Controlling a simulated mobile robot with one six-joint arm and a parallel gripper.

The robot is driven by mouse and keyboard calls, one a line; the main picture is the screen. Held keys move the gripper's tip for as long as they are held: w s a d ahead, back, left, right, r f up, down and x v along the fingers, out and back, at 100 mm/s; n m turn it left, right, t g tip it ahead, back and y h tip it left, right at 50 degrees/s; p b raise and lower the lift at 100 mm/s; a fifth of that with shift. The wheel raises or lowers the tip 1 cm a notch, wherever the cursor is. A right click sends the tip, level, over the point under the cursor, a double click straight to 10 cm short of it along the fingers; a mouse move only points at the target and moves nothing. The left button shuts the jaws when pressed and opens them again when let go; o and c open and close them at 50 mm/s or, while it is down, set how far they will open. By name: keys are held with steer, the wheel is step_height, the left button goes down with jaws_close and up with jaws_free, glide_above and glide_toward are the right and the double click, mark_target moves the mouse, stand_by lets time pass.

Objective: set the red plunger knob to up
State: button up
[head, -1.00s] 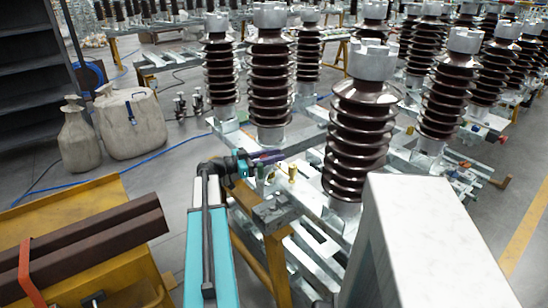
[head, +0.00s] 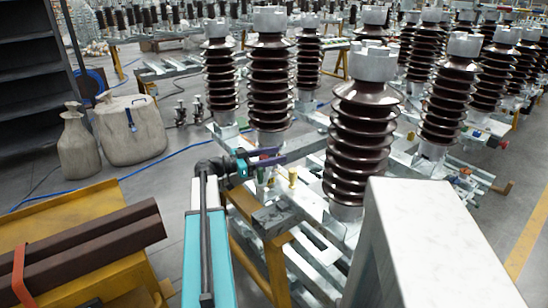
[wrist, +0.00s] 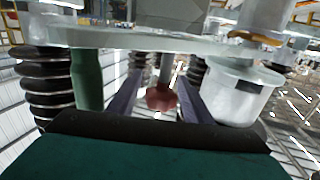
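The red plunger knob (wrist: 161,97) shows in the wrist view at the end of a short grey stem (wrist: 166,66). My gripper (wrist: 158,92) is open, with one purple finger on each side of the knob. A gap shows between the knob and each finger. In the head view my gripper (head: 268,157) reaches in at the front of the metal frame, its purple fingers pointing right. I cannot make out the knob clearly there.
A brown ribbed insulator (head: 361,140) stands close right of my gripper. A small brass-coloured fitting (head: 293,177) sits nearby on the frame. A white cylindrical part (wrist: 236,92) is right of the fingers in the wrist view. A yellow bench (head: 70,207) with dark bars lies left.

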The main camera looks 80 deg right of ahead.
steer(key=b+v, duration=0.2)
steer(key=v, duration=1.1)
steer(key=shift+w+a, duration=0.2)
steer(key=shift+w, duration=0.15)
stand_by(0.4)
